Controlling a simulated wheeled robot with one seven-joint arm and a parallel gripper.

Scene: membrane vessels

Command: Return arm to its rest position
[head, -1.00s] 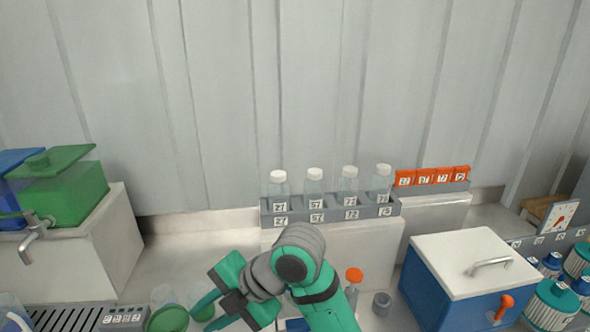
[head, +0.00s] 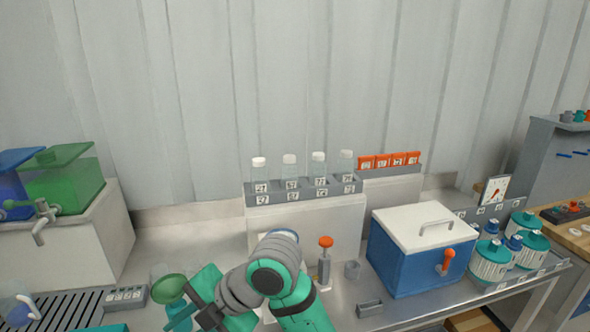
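My green and grey arm reaches in from the bottom of the head view, with my gripper (head: 190,305) at its left end, low over the bench. The fingers are partly hidden by the wrist and the picture is small, so I cannot tell whether they are open or shut. A green round piece (head: 170,288) on a clear vessel shows just left of my gripper. I cannot tell whether the gripper touches it.
A blue box with a white lid (head: 420,250) stands right of my arm. An orange-topped device (head: 325,262) is close beside the arm. Labelled bottles (head: 289,168) stand in a rack behind. Green (head: 65,185) and blue tanks sit left. Bare bench shows at back left.

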